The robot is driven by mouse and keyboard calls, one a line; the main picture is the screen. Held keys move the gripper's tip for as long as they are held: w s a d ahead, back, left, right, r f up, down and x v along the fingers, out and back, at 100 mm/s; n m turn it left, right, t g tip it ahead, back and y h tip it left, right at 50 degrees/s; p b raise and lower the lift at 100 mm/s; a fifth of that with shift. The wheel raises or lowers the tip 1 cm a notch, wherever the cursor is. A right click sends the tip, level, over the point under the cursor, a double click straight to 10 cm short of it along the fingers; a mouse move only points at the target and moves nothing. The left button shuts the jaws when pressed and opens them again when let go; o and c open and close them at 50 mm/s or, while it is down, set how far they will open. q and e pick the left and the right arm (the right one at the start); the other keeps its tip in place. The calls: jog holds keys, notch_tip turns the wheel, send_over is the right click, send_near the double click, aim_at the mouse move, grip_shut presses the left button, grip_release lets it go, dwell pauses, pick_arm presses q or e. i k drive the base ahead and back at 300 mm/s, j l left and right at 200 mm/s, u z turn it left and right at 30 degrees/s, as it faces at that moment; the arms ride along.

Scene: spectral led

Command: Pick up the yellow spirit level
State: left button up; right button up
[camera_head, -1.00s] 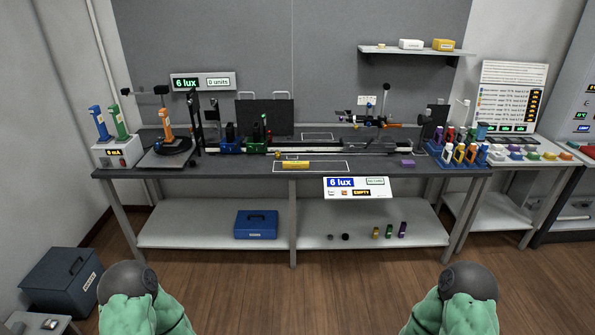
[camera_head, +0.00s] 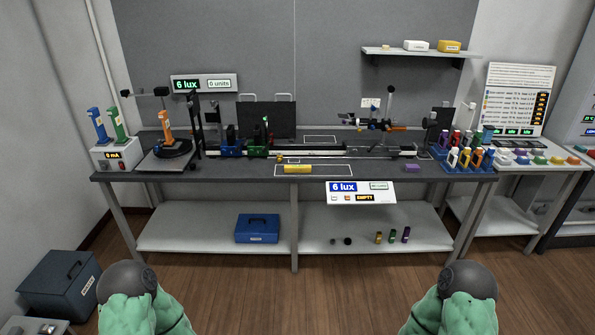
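The yellow spirit level (camera_head: 298,169) lies flat on the front part of the dark workbench top (camera_head: 230,172), inside a white outlined rectangle. It is a short yellow bar, set left to right. Nothing touches it that I can see. My two arms show only as green and dark rounded links at the bottom left and bottom right. Neither of my grippers is in view.
An optical rail with mounts runs behind the level. A sign (camera_head: 360,192) hangs at the bench front. A blue box (camera_head: 257,228) stands on the lower shelf. The floor ahead is clear.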

aim_at(288, 169)
jog(key=i+l+u, duration=0.2)
jog(key=i, duration=0.25)
jog(key=i+l+u, duration=0.2)
jog(key=i, duration=0.3)
jog(key=i+l+u, duration=0.25)
jog(key=i, duration=0.2)
